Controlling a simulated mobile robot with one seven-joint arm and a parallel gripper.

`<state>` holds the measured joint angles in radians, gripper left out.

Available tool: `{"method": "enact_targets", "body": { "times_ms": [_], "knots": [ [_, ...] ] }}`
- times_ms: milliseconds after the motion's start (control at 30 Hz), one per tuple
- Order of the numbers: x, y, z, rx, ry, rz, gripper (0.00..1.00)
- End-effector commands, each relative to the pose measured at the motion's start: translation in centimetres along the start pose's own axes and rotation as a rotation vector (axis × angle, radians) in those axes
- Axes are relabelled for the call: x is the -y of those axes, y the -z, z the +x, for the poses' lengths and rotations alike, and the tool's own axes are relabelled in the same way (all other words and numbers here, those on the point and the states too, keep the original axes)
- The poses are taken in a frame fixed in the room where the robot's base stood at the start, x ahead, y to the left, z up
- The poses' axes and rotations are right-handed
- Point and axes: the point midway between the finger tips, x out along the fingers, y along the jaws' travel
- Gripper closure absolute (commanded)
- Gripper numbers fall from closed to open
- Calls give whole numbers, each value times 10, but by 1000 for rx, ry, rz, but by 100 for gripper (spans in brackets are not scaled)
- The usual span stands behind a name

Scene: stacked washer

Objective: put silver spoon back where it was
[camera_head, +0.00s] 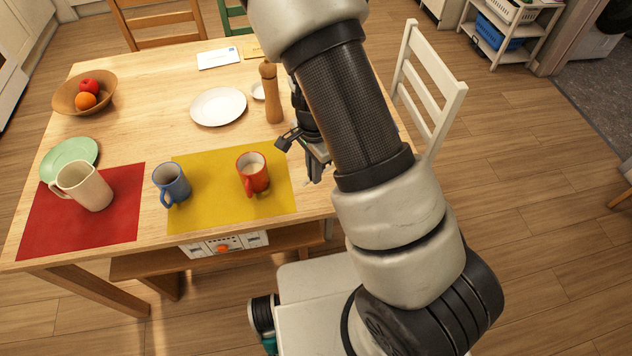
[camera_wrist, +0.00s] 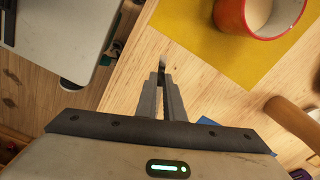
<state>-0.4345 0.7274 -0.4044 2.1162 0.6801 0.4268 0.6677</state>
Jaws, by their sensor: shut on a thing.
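My gripper (camera_head: 316,176) is over the near right part of the wooden table, just right of the yellow mat (camera_head: 217,208). In the wrist view its two fingers (camera_wrist: 162,80) are close together. A small grey piece, seemingly the silver spoon (camera_wrist: 163,62), shows just past the fingertips; most of it is hidden between the fingers. In the head view I cannot make out the spoon clearly. A red mug (camera_head: 252,174) stands on the yellow mat, left of my gripper, and also shows in the wrist view (camera_wrist: 236,20).
A wooden mill (camera_head: 270,95) and white plate (camera_head: 218,106) stand farther back. A white chair (camera_head: 430,85) is at the right.

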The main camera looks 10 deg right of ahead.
Motion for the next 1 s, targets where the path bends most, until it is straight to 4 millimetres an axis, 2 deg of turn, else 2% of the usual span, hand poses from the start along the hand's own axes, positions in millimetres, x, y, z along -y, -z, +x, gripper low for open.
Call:
{"method": "enact_targets", "body": {
  "times_ms": [167,333,700,733,833,1000],
  "knots": [
    [0,0,15,1,-1,0,100],
    [0,0,39,1,-1,1,100],
    [0,0,45,1,1,1,100],
    [0,0,45,1,1,1,90],
    [0,0,44,1,1,1,73],
    [0,0,44,1,1,1,73]
  ]
}}
